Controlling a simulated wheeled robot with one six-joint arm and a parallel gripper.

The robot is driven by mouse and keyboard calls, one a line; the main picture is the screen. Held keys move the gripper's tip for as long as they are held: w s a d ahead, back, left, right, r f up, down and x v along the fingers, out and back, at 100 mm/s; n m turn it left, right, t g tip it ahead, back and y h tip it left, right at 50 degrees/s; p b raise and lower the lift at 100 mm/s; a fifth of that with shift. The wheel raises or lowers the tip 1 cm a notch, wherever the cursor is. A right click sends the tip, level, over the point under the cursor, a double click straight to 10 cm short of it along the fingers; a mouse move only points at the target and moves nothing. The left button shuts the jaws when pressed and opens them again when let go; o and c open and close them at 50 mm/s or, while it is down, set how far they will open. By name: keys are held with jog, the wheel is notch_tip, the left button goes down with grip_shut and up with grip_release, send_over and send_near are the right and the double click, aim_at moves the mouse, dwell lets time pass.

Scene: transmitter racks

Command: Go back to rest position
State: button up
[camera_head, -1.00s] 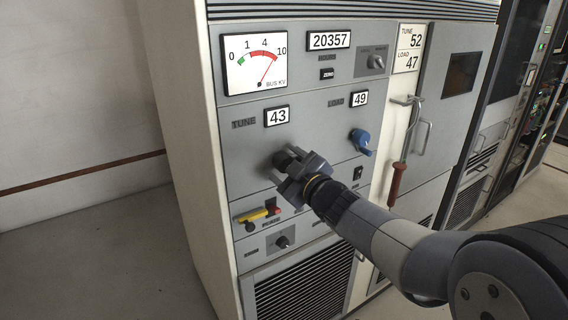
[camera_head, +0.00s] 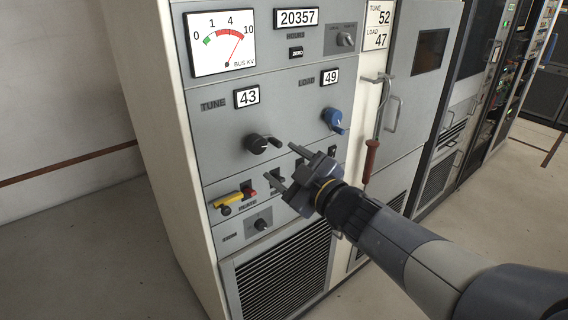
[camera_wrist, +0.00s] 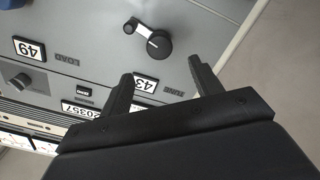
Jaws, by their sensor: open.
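My gripper (camera_head: 283,168) is open and empty in front of the grey transmitter cabinet (camera_head: 290,87). Its fingers point at the panel, below and right of the black TUNE knob (camera_head: 257,143), and stand apart from it. In the wrist view the open fingers (camera_wrist: 158,88) show below the TUNE knob (camera_wrist: 157,43), with nothing between them. The TUNE display (camera_head: 246,96) reads 43. The LOAD display (camera_head: 330,76) reads 49, above the blue LOAD knob (camera_head: 333,118).
A yellow handle with a red end (camera_head: 233,198) and a small black knob (camera_head: 261,224) sit low on the panel. A lever with a red-brown grip (camera_head: 371,158) hangs to the right. More racks (camera_head: 480,90) stand further right. The floor at left (camera_head: 90,250) is clear.

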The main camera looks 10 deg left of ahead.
aim_at(259, 146)
jog(key=shift+a, duration=0.1)
jog(key=x, duration=1)
jog(key=shift+w+a+p, duration=0.25)
jog(key=shift+w+p, duration=0.1)
jog(key=shift+d, duration=0.1)
